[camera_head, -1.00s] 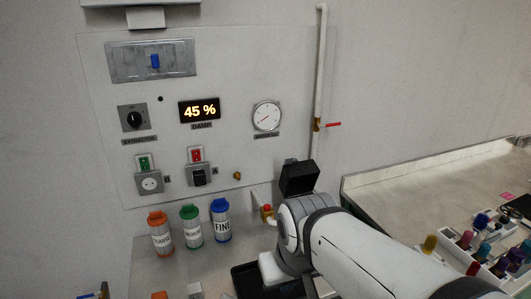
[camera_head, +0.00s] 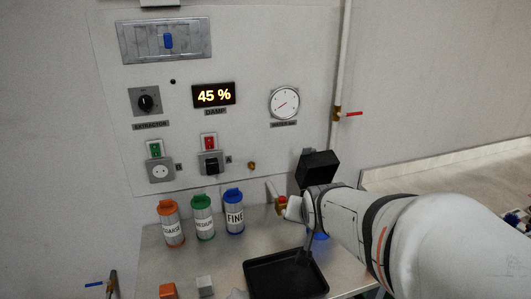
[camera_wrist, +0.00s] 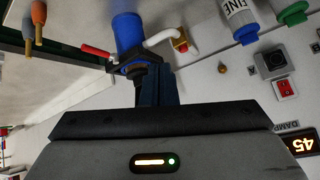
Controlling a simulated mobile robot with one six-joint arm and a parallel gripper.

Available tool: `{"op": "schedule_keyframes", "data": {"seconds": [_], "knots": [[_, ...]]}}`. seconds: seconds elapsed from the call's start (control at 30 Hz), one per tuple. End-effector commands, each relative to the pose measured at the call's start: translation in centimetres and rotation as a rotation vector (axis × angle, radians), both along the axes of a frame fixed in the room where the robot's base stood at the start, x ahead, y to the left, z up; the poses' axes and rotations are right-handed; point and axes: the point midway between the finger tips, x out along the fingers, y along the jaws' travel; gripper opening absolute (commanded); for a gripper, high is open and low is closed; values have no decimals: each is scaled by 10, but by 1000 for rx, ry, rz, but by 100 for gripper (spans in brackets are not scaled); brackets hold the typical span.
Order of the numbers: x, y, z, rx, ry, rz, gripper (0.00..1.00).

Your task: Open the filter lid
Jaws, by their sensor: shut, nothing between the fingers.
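A blue cylinder, seemingly the filter (camera_wrist: 127,32), shows in the wrist view with a dark collar at its near end. A red lever (camera_wrist: 95,50) sticks out beside it, and a white pipe with a brass valve (camera_wrist: 181,43) is on its other side. I cannot tell which part is the lid. My gripper (camera_wrist: 157,70) is shut and empty, its dark fingers close to the collar; contact cannot be told. In the head view a small patch of blue (camera_head: 321,236) shows beneath my wrist; my arm hides the area around it.
Orange (camera_head: 171,225), green (camera_head: 203,220) and blue (camera_head: 234,214) labelled canisters stand left of my wrist. A black tray (camera_head: 256,291) lies below them on the bench. The wall panel with a 45 % display (camera_head: 214,95) is behind. A vertical pipe (camera_head: 342,70) rises at right.

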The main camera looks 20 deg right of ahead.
Motion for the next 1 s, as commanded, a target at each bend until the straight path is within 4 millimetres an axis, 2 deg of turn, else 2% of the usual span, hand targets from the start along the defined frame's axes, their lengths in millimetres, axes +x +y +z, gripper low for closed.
{"op": "schedule_keyframes", "data": {"seconds": [0.03,0.1,0.2,0.4,0.53,0.7,0.9,1.0], "knots": [[18,-16,-14,31,-81,-66,0],[40,-37,-17,76,-207,-160,0],[69,-51,-21,203,-391,-194,0],[103,-87,-26,492,-731,-258,0],[108,-102,-29,731,-904,-238,0],[100,-113,-31,1012,-1043,-176,0],[91,-118,-29,1184,-1103,-122,0],[94,-118,-25,1208,-1108,-112,0]]}}
